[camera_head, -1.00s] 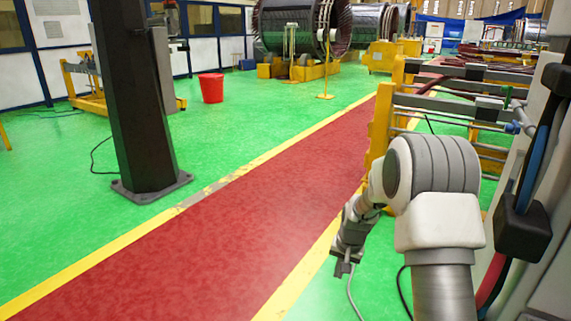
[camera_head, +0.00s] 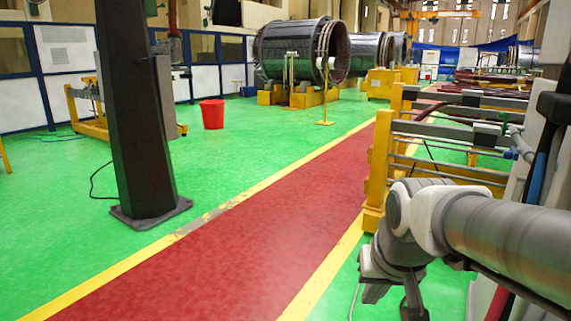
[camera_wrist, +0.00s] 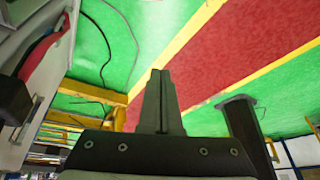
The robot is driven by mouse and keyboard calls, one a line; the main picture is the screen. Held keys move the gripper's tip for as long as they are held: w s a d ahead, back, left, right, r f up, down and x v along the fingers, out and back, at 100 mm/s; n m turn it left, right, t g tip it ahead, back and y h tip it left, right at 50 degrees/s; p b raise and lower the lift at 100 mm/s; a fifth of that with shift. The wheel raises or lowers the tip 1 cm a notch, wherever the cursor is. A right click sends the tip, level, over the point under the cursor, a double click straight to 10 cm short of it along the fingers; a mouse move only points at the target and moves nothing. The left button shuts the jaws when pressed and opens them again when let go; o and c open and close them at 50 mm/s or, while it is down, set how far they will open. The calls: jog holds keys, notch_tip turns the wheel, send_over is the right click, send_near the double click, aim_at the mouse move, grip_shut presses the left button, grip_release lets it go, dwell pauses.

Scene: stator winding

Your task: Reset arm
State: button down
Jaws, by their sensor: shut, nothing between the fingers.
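My arm reaches in from the right edge in the head view, its grey and white elbow (camera_head: 415,215) low over the green floor beside the yellow frame. The wrist hangs below the elbow, near the bottom edge. In the wrist view, the two dark fingers of my gripper (camera_wrist: 160,75) are shut together and empty. They show against the green floor and the red walkway. In the head view I cannot clearly make out the fingers.
A yellow frame with grey rails (camera_head: 385,150) stands close beyond my arm. A black column (camera_head: 140,120) stands left of the red walkway (camera_head: 250,240). A red bucket (camera_head: 212,114) and a large stator (camera_head: 295,50) are farther back. The walkway is clear.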

jog(key=s+n+t, duration=0.1)
jog(key=s, duration=0.9)
notch_tip(320, 180, up, 26)
jog(key=p, duration=2.5)
jog(key=shift+d, duration=0.2)
